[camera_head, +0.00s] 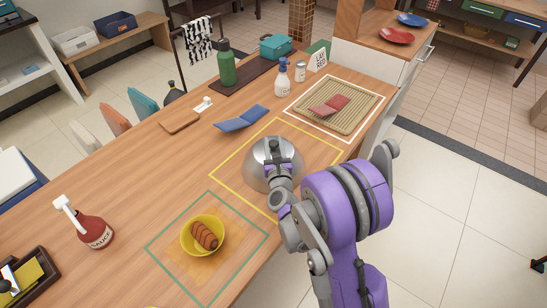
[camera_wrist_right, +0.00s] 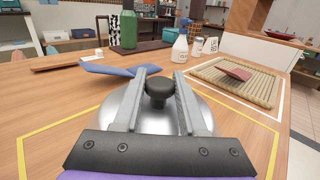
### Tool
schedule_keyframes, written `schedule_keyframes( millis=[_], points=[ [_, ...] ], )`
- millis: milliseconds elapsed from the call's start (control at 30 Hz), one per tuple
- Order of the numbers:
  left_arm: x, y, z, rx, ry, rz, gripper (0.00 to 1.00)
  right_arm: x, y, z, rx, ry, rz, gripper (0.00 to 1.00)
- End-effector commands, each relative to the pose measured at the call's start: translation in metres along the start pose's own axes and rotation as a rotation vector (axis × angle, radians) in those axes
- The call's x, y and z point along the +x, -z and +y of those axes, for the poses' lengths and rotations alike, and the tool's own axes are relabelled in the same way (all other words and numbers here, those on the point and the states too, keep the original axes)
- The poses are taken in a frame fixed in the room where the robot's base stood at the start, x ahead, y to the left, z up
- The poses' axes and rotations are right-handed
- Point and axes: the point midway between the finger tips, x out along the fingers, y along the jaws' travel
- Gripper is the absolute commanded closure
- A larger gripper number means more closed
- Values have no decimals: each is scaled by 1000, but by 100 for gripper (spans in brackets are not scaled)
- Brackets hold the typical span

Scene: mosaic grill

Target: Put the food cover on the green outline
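The food cover (camera_head: 254,172) is a shiny silver dome with a black knob. It sits on the wooden table inside the yellow outline (camera_head: 228,183). The green outline (camera_head: 168,268) lies nearer to me on the left, around a yellow bowl (camera_head: 187,240) with a brown ridged food item (camera_head: 204,235) in it. In the right wrist view, the fingers of my right gripper (camera_wrist_right: 160,72) stand on both sides of the cover's knob (camera_wrist_right: 158,92). Whether they press on it cannot be made out. My left gripper is not in view.
A red sauce bottle (camera_head: 95,231) stands left of the green outline. A blue folded item (camera_head: 242,118) lies behind the cover.

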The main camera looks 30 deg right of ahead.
Motion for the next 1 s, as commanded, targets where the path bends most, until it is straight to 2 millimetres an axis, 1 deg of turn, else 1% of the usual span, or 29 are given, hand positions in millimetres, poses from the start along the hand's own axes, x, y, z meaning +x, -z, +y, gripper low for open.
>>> schedule_keyframes(
  millis=[33, 167, 1000],
  points=[
    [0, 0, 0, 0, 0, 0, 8, 0, 0, 0, 0, 0, 0, 76],
    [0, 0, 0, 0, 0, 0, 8, 0, 0, 0, 0, 0, 0, 100],
    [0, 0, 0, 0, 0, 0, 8, 0, 0, 0, 0, 0, 0, 100]
  ],
)
